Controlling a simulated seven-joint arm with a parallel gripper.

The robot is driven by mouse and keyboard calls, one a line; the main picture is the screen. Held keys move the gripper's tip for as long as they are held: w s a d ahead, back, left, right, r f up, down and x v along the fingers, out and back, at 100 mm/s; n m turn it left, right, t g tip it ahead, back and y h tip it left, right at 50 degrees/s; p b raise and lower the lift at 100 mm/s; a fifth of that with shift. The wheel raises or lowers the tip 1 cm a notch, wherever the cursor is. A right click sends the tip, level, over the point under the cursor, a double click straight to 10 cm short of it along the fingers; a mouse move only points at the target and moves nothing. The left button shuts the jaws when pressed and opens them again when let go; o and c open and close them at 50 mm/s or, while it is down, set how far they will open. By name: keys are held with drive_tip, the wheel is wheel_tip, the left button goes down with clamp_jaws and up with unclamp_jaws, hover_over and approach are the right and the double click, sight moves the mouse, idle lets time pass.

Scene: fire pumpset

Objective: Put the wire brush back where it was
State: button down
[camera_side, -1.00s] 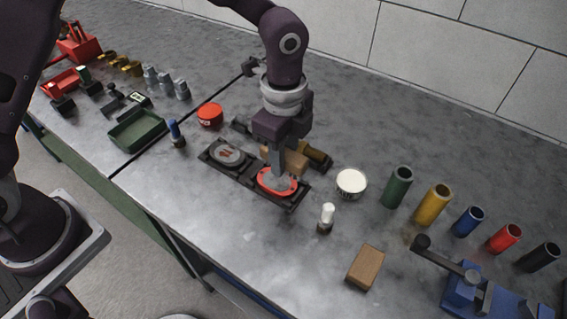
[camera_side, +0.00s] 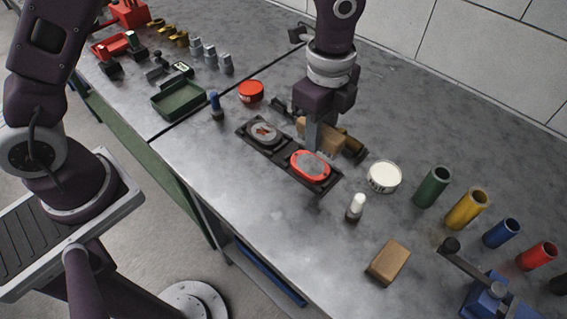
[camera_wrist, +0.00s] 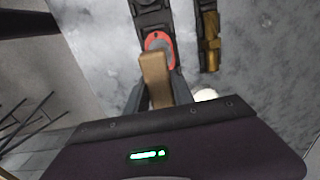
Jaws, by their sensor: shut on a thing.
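My gripper (camera_side: 318,145) is shut on the wire brush, above the right end of a dark two-part fixture (camera_side: 275,152). The brush shows as a tan wooden block (camera_side: 306,127) beside the fingers in the side view, and as a brown handle (camera_wrist: 155,78) between the fingers in the wrist view. The fingers hide part of it, and its bristles are hard to make out. Just below and in front of the gripper is a red-rimmed grey oval part (camera_side: 310,166) in the fixture. A round grey part with a red mark (camera_side: 263,134) sits in the left half.
A dark and brass cylindrical part (camera_side: 352,146) lies behind the fixture. A white tin (camera_side: 384,177), a white-capped bottle (camera_side: 355,208) and a brown block (camera_side: 388,263) stand to the right. A red tin (camera_side: 251,92) and a green tray (camera_side: 179,100) are at left. The front bench area is clear.

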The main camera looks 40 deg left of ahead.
hover_over(251, 183)
wheel_tip(251, 183, down, 10)
drive_tip(key=shift+r, duration=0.2)
drive_tip(key=shift+f, duration=0.25)
drive_tip(key=c, duration=1.1)
unclamp_jaws()
drive_tip(key=shift+f, duration=0.15)
